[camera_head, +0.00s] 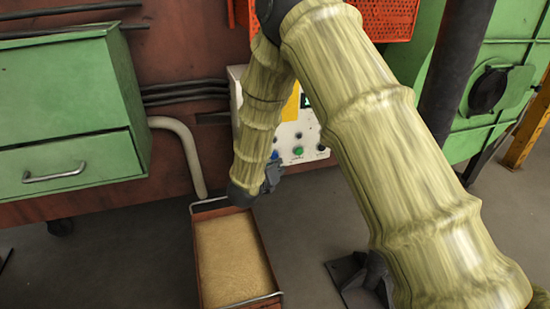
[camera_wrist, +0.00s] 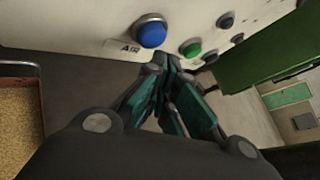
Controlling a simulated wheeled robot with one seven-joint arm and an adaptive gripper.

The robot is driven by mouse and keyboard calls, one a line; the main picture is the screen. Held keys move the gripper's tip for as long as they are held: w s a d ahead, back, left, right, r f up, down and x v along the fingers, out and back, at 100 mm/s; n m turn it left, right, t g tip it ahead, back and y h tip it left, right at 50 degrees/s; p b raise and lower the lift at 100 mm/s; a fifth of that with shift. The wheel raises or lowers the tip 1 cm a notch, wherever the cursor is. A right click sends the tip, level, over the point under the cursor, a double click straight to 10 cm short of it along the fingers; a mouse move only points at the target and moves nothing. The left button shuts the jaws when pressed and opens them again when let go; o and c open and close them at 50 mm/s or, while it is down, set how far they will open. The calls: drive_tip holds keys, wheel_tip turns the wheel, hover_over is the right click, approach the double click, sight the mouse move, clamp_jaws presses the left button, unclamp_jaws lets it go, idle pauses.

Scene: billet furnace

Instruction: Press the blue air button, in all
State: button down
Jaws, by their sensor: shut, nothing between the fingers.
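The blue air button (camera_wrist: 151,31) is a round knob on a pale panel, with an "AIR" label (camera_wrist: 122,48) beside it, in the wrist view. In the head view the blue button (camera_head: 275,155) shows as a small spot just above my gripper. My gripper (camera_head: 273,176) is shut and empty, at the lower edge of the panel. In the wrist view its fingertips (camera_wrist: 166,62) are together, below and slightly right of the blue button, and appear apart from it. The exact gap in depth cannot be told.
A green button (camera_wrist: 191,48) and several dark knobs sit right of the blue one on the control panel (camera_head: 309,150). A tray of tan grains (camera_head: 199,264) stands below. A green cabinet (camera_head: 65,125) is at left. Grey floor is free at lower left.

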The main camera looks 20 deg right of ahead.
drive_tip(key=shift+s, duration=0.1)
drive_tip(key=shift+s+d, duration=0.1)
drive_tip(key=shift+s, duration=2.4)
drive_tip(key=s+f+n+g+y, duration=0.2)
drive_tip(key=s+f+n+y, duration=0.1)
drive_tip(key=s+f+n, duration=0.65)
drive_tip(key=s+f+n+g+y, duration=0.1)
drive_tip(key=s+f+n+y, duration=0.2)
drive_tip(key=s+f+n, duration=0.6)
drive_tip(key=s+f+n+g+y+p, duration=0.15)
drive_tip(key=s+f+n+g, duration=0.35)
drive_tip(key=s+n, duration=0.7)
drive_tip(key=s+f+n+g+y, duration=0.25)
drive_tip(key=s+f+n, duration=0.5)
drive_tip(key=s, duration=0.85)
wheel_tip(320, 180, up, 38)
drive_tip(key=p, duration=3.7)
drive_tip(key=shift+w+d+p, duration=0.15)
drive_tip(key=shift+w+p, duration=0.05)
drive_tip(key=shift+p, duration=0.15)
